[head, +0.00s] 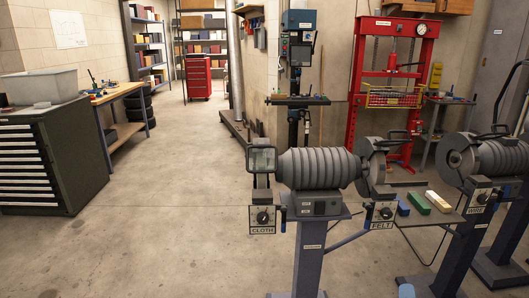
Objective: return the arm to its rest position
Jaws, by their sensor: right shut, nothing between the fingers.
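Of my right arm and gripper, only a small pale-blue rounded part (406,290) seems to show, at the bottom edge right of centre. It is cut off by the picture's edge, and the fingers cannot be made out. It appears in front of the pedestal grinders' stands, and I see nothing held there. I cannot tell its distance from the stands. My left arm and gripper are not in view.
A pedestal buffer (318,169) stands ahead, with labels CLOTH and FELT. A second grinder (490,158) stands at the right. Coloured bars (418,203) lie on a small shelf between them. A drawer cabinet (55,155) is at left. The floor (175,220) between is clear.

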